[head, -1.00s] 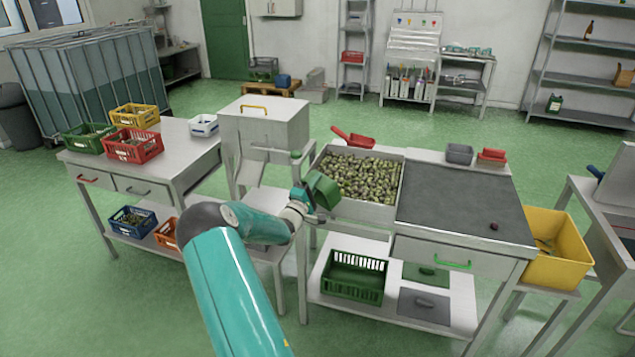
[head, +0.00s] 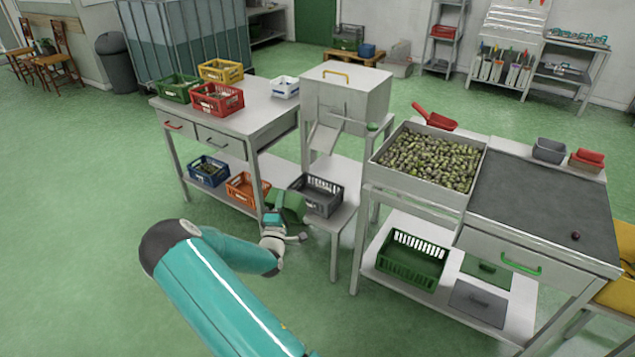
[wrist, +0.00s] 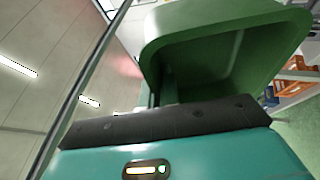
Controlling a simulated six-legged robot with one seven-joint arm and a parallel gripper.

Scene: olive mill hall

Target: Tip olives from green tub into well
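My gripper (head: 276,222) is shut on the green tub (head: 289,203), in front of the lower stand and left of the grey crate. In the wrist view, the tub (wrist: 225,50) fills the upper right, tilted, with its open mouth showing. The part of its inside that I see looks bare; its bottom is hidden. The well (head: 428,165) is a pale square box at the left end of the sorting table, nearly full of green and dark olives. My gripper and the tub are left of the well and lower than its rim.
A grey crate (head: 316,194) stands on the low stand under the hopper machine (head: 346,94). The left table (head: 262,112) carries several crates, with blue and orange ones on its lower shelf. A dark olive (head: 575,237) lies on the grey sorting top (head: 530,205). Floor at left is clear.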

